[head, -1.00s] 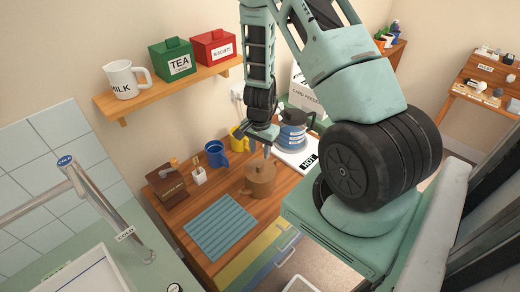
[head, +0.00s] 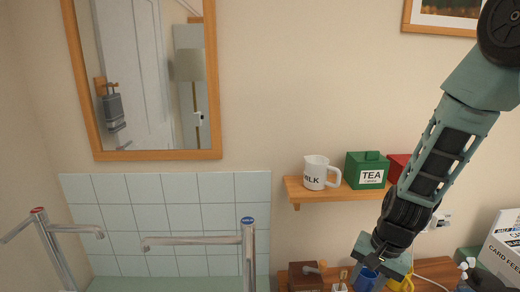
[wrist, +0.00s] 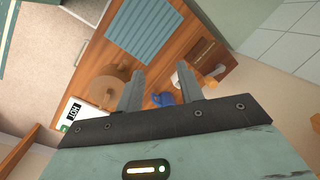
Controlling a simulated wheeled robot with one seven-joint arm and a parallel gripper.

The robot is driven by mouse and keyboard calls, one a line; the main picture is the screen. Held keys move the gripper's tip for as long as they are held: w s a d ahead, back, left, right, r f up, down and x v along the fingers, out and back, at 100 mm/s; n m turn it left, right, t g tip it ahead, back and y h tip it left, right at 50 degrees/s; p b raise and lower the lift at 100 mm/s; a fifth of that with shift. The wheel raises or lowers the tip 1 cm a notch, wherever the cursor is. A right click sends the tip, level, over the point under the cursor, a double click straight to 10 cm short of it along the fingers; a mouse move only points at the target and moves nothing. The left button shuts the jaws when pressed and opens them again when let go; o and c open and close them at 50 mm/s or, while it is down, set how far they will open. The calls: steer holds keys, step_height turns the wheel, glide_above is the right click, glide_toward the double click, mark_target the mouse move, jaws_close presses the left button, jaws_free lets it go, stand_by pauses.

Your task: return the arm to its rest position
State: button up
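My gripper (head: 376,272) hangs at the lower right of the head view, pointing down in front of the counter area, with the blue mug (head: 368,281) partly hidden behind it. In the wrist view my gripper (wrist: 161,85) has its two fingers well apart, with nothing held between them. Beyond the fingers, lower down, are the wooden counter (wrist: 150,68) and part of the blue mug (wrist: 163,99). My arm reaches down from the upper right of the head view, bent at the wrist.
A brown pot (wrist: 109,87), striped mat (wrist: 143,28) and wooden box (wrist: 209,57) are below.

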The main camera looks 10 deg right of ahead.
steer(key=s+a+r+n+b, duration=0.1)
steer(key=s+a+r+n, duration=0.3)
steer(key=s+a, duration=0.15)
steer(key=s+a+r+n+b, duration=0.1)
steer(key=s+a+r+n, duration=0.3)
steer(key=a, duration=0.3)
steer(key=s+a+r+n+h+b, duration=0.1)
steer(key=s+a+r+n, duration=0.1)
steer(key=s+n, duration=0.5)
steer(key=s+r, duration=0.1)
steer(key=s, duration=0.1)
steer(key=shift+s+a+n+g+h, duration=0.25)
steer(key=shift+s+n+g+h, duration=0.05)
steer(key=shift+s+n, duration=0.1)
steer(key=shift+w, duration=0.1)
